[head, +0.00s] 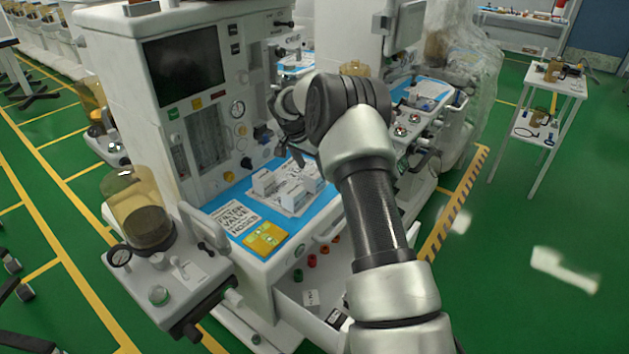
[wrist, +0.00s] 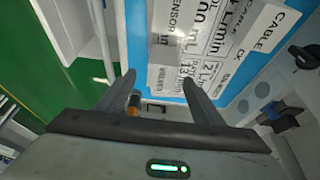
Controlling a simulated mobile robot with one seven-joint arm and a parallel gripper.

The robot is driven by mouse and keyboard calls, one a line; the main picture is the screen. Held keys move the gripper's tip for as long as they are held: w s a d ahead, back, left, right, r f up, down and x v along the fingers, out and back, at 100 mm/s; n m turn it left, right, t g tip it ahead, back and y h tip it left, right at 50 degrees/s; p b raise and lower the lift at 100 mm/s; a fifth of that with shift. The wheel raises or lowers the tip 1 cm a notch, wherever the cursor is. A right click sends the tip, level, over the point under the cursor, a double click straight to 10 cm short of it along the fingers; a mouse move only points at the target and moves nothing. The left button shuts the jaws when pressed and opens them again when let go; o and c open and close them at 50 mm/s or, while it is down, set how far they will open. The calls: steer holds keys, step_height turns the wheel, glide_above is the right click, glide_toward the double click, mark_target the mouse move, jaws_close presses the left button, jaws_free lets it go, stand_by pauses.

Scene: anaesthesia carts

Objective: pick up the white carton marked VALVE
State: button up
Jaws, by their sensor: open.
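Several white cartons stand together on a white tray (head: 292,208) on the blue worktop of the anaesthesia machine. Their print is too small to read in the head view, so I cannot tell which is the carton marked VALVE. A white card (head: 236,218) reading FILTER, VALVE and a third word lies left of the tray. In the wrist view, white printed surfaces show CABLE (wrist: 275,22) and SENSOR (wrist: 160,22); no VALVE is readable there. My gripper (wrist: 157,80) is open with nothing between its fingers. In the head view my gripper (head: 297,152) is above the cartons, partly hidden by my arm.
A yellow packet (head: 265,238) lies near the worktop's front edge. The machine's monitor (head: 185,65) rises behind. A jar (head: 139,210) stands left.

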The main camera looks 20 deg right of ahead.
mark_target(314, 173)
steer(key=x, duration=0.5)
steer(key=shift+w+a, duration=0.1)
steer(key=shift+r, duration=0.1)
steer(key=c, duration=1.2)
